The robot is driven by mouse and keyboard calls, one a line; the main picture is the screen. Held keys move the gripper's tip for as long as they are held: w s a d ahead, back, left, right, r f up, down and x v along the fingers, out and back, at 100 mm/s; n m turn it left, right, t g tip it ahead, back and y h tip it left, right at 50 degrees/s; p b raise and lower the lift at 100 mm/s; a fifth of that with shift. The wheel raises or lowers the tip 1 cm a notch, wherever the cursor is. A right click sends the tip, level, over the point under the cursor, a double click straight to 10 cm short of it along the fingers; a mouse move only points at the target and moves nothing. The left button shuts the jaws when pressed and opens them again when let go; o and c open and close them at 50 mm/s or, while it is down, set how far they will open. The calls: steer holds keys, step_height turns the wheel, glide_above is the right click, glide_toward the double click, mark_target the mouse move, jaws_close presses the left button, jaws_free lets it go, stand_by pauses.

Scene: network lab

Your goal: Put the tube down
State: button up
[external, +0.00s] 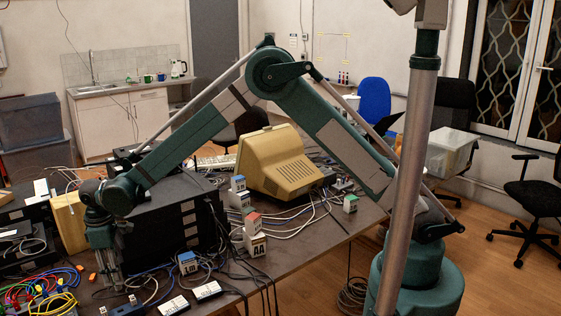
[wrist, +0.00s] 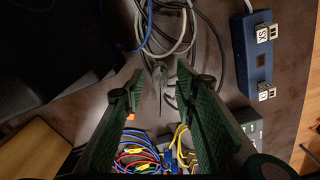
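My gripper (wrist: 158,80) shows in the wrist view with its two green fingers apart and a gap between the tips. In the external view my gripper (external: 107,268) points down, low over the front left of the table (external: 290,262). No tube can be made out for certain in either view.
Coloured cables (external: 40,292) lie left of my gripper, and a black case (external: 172,228) stands behind it. A blue strip with labelled plugs (wrist: 250,58) is at right in the wrist view. White-topped boxes (external: 207,290) lie near the front edge. A beige monitor (external: 278,160) stands farther back.

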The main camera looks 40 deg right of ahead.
step_height(320, 180, up, 9)
steer(key=shift+r+p, duration=0.1)
steer(key=shift+p, duration=0.5)
